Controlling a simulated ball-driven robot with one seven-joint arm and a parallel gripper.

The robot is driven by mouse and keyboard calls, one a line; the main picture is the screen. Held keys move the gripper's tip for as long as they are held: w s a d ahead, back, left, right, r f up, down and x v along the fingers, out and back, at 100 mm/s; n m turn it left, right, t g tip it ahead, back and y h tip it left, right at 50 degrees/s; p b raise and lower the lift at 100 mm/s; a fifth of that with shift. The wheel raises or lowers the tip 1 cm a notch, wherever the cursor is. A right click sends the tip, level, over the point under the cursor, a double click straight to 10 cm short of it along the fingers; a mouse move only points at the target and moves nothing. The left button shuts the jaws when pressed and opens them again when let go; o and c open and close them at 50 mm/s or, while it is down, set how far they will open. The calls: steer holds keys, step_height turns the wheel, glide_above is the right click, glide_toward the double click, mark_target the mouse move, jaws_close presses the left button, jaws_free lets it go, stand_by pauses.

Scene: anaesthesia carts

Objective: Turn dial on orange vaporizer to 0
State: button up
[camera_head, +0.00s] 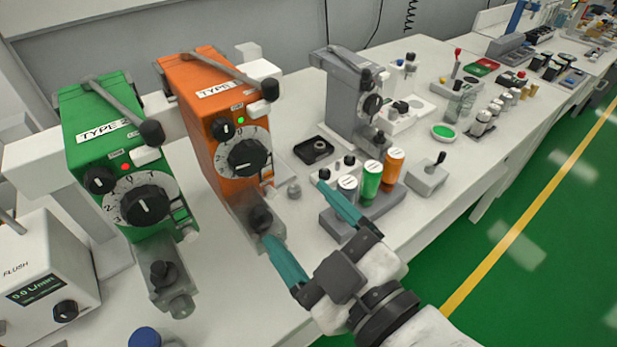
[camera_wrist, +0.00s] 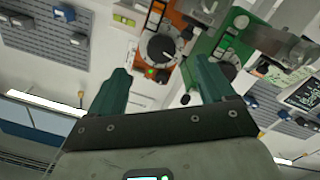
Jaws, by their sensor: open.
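The orange vaporizer (camera_head: 202,92) stands on the white bench, left of centre in the head view. Its front carries a black dial (camera_head: 247,156) on a white numbered ring, with a small green light above it. In the wrist view the orange vaporizer (camera_wrist: 178,60) and its dial (camera_wrist: 160,47) appear upside down, beyond the fingers. My gripper (camera_head: 293,213) is open and empty, with teal fingers. In the head view it is at the lower right of the orange vaporizer, apart from the dial. The dial's exact setting is too small to tell.
A green vaporizer (camera_head: 105,125) stands close left of the orange one, and a grey vaporizer (camera_head: 346,85) behind to the right. A grey holder with bottles (camera_head: 371,176) is beside my gripper. A white flush unit (camera_head: 45,262) is at lower left. Green floor (camera_head: 540,250) is open at right.

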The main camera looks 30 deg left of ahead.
mark_target(252, 163)
steer(key=shift+n+y, duration=0.3)
steer(key=x, duration=0.3)
steer(key=p+x, duration=0.1)
steer(key=x, duration=0.3)
steer(key=r+p+x, duration=0.1)
steer(key=x, duration=0.3)
steer(key=shift+s+a, duration=0.15)
steer(key=shift+s, duration=0.2)
steer(key=shift+c, duration=0.3)
steer(key=c, duration=1)
